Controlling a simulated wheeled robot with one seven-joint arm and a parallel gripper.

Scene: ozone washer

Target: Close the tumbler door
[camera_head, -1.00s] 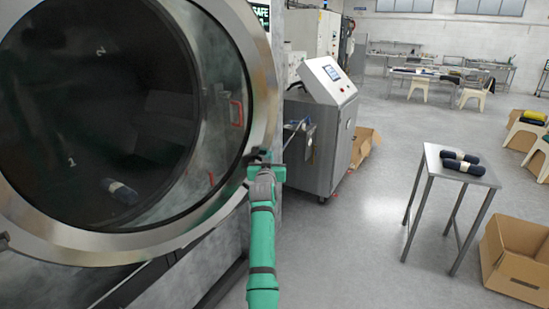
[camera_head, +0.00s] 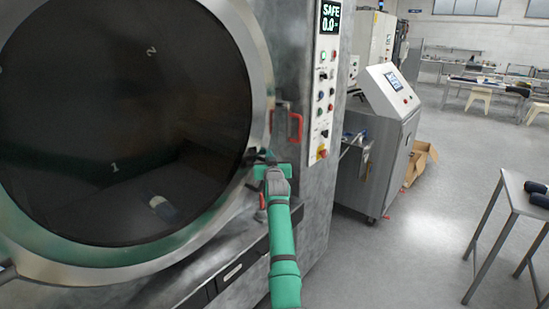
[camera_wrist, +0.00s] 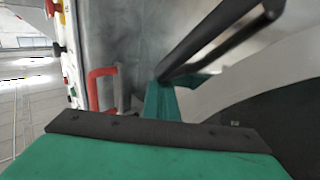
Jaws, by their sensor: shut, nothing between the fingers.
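The tumbler door (camera_head: 262,70) is a large round glass pane with a broad steel rim, at the left of the head view. It lies nearly flat against the machine front, but I cannot tell whether it is fully shut. My gripper (camera_head: 264,160) is shut and empty at the lower right of the rim, at or against it. In the wrist view a dark handle bar (camera_wrist: 215,38) on the door crosses in front of the green gripper part. A red latch handle (camera_head: 295,127) is on the machine front, just right of the rim; the wrist view shows it too (camera_wrist: 92,88).
A control panel (camera_head: 326,85) with a SAFE display (camera_head: 331,18) is right of the door. A grey console cabinet (camera_head: 375,150) stands beyond it. A steel table (camera_head: 515,205) is at the far right.

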